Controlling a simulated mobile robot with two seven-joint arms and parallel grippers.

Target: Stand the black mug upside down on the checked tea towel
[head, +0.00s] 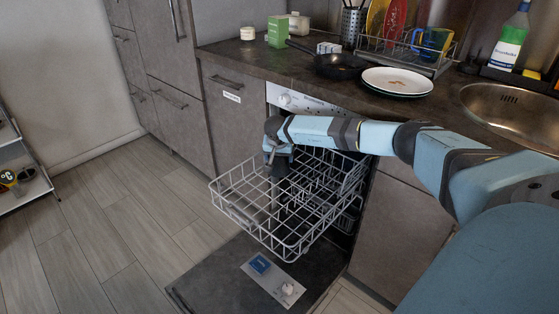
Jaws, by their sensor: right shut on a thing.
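My right gripper (276,154) comes in from the right and points down into the pulled-out dishwasher rack (232,212), at its back left part. It is shut on a dark thing just below its fingers, which looks like the black mug (280,170). The mug is small and partly hidden by the fingers and wires, so I cannot tell its tilt or whether it touches the rack. I cannot make out a checked tea towel in this view. My left gripper is not in view.
The dishwasher door (215,287) lies open below the rack. On the worktop stand a dark pan (340,66), a white plate (397,81), a green box (278,32) and a dish drainer (400,56). The sink (515,108) is at right. Worktop left of the pan is partly free.

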